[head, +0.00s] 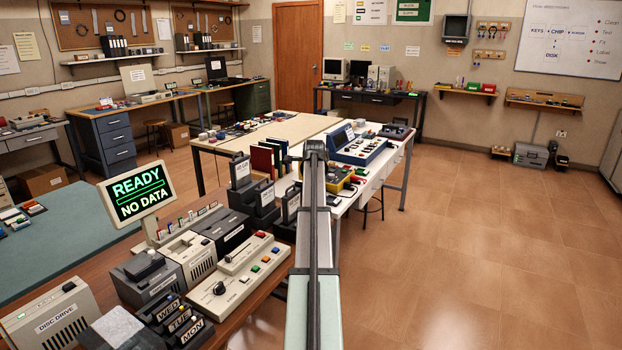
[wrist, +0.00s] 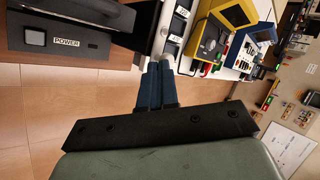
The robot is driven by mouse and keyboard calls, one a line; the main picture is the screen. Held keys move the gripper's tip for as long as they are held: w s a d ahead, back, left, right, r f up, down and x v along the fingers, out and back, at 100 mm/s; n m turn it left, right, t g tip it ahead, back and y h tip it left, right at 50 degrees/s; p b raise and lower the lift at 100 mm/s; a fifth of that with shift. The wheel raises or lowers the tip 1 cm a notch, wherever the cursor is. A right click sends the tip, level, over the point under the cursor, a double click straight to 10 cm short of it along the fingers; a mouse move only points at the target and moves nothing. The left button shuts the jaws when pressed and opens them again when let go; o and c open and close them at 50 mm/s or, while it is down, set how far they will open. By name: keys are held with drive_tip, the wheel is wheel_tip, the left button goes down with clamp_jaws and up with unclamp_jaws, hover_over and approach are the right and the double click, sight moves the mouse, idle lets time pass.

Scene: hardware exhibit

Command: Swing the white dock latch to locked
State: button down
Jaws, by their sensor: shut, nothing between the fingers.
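My gripper (wrist: 160,64) shows in the wrist view as two blue fingers side by side, closed together with nothing between them. Its tips lie in the picture near the lower end of a pale bar (wrist: 153,35); I cannot tell whether they touch it. I cannot say for sure that this bar is the white dock latch. In the head view a beige console (head: 236,285) on the brown bench has a pale raised bar, a black knob and coloured buttons. No latch is clearly readable there. My arm runs up the middle and the fingers cannot be made out.
A dark panel marked POWER (wrist: 65,43) is left of the fingers in the wrist view. A READY/NO DATA screen (head: 138,193), a disc drive (head: 52,318) and day-marked blocks (head: 180,322) crowd the bench. A yellow device (wrist: 218,35) is beyond. Floor at right is clear.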

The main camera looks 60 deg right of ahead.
drive_tip(key=shift+s+d+n+t+y, duration=0.2)
drive_tip(key=shift+d+n+t+y, duration=0.2)
drive_tip(key=shift+n, duration=0.4)
drive_tip(key=shift+w+d+n+t+y, duration=0.15)
drive_tip(key=shift+d+n+t+y, duration=0.3)
drive_tip(key=shift+d+n+y, duration=0.95)
drive_tip(key=shift+w+d+n+t+y, duration=0.15)
drive_tip(key=shift+d+n+t+y, duration=0.5)
drive_tip(key=shift+n, duration=1.55)
drive_tip(key=shift+w+d+n+t+y, duration=0.25)
drive_tip(key=shift+d+n+y, duration=0.4)
drive_tip(key=shift+n+y, duration=0.9)
drive_tip(key=shift+n, duration=0.45)
drive_tip(key=shift+w+d, duration=0.35)
drive_tip(key=shift+d, duration=0.1)
drive_tip(key=shift+a, duration=0.15)
drive_tip(key=shift+w+a, duration=0.45)
drive_tip(key=shift+a, duration=0.2)
